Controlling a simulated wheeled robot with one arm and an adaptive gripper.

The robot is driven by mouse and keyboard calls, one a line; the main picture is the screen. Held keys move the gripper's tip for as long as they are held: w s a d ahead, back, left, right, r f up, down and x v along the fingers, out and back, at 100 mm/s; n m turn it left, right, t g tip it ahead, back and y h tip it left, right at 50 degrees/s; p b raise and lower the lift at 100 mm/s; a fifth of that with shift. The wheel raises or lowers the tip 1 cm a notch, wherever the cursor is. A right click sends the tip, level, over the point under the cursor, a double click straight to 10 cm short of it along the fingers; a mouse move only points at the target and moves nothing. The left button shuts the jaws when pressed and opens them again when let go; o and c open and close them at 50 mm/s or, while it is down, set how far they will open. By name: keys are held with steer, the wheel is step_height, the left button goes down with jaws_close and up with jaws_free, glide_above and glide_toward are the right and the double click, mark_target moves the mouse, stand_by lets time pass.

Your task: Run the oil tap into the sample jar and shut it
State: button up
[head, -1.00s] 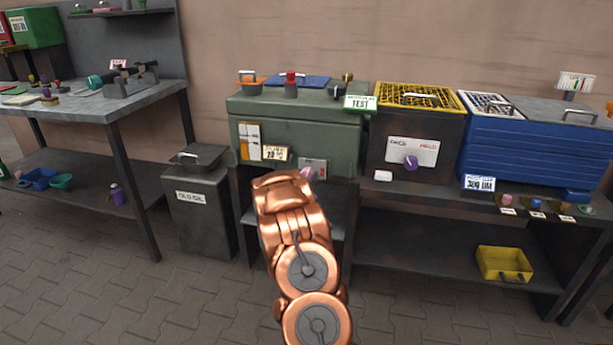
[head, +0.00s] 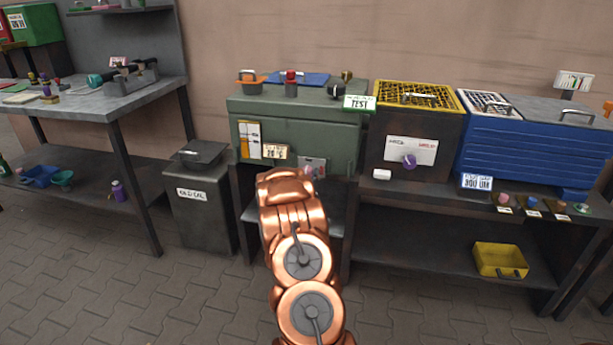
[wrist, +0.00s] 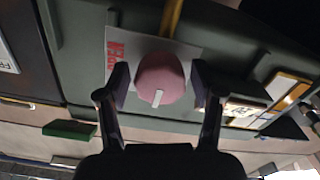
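A pink tap knob (wrist: 160,72) with a white mark sits on a pale plate (wrist: 118,50) with red lettering, on the front of the green cabinet (head: 335,140). In the wrist view my gripper (wrist: 160,84) is open. Its two dark fingers stand on either side of the knob, with a small gap at each side. A brass-coloured pipe (wrist: 173,16) runs from the plate beside the knob. In the head view my copper arm hides the gripper and most of the area below the knob. I cannot make out a sample jar under the tap.
A dark bin (head: 202,210) stands left of the cabinet. A yellow-topped box (head: 414,140) with a purple knob and a blue chest (head: 530,150) stand to the right. A yellow tray (head: 499,262) is on the lower shelf. The paved floor in front is clear.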

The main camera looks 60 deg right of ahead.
steer(key=shift+a, duration=0.15)
steer(key=shift+v, duration=5.9)
steer(key=shift+s, duration=0.1)
